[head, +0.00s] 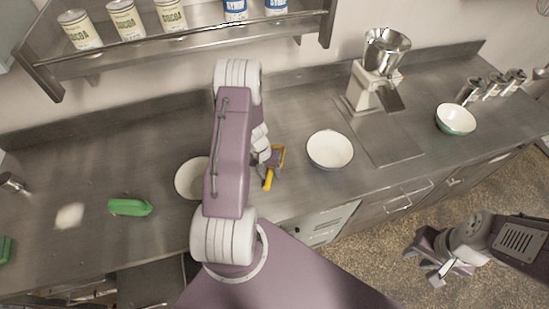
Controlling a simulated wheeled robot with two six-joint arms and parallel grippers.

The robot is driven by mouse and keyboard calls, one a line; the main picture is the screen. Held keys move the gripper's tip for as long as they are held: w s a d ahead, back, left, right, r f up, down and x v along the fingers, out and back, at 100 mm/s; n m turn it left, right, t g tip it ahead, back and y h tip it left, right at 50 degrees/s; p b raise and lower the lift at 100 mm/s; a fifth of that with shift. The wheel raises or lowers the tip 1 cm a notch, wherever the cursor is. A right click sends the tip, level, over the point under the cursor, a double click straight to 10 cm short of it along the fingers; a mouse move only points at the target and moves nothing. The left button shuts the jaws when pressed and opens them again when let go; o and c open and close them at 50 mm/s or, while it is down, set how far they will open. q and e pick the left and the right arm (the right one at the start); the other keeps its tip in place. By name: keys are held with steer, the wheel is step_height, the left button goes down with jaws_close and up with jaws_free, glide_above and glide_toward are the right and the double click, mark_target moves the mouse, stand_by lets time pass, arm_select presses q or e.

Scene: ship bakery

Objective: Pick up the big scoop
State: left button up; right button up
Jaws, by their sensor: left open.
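A yellow-handled tool (268,180), which looks like the scoop, lies on the steel counter between two white bowls. Its upper part is partly hidden by my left gripper, so its full shape and size cannot be made out. My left gripper (272,158) is open and right over the tool, close to its upper end. Whether they touch cannot be told. My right gripper (437,270) hangs over the floor in front of the counter, away from everything. Its fingers are too small and overlapped to judge, and nothing is visible in it.
One white bowl (187,180) is partly behind my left arm; another (330,150) stands right of the tool. A scale-like machine with a metal hopper (385,50), a green bowl (456,119) and metal cups (470,90) are further right. A green brush-like object (130,207) lies left. Cans (122,20) line the shelf.

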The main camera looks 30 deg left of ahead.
arm_select(q)
steer(key=shift+w+a+f, duration=0.1)
steer(key=shift+w+f, duration=0.05)
jaws_close()
stand_by(1.3)
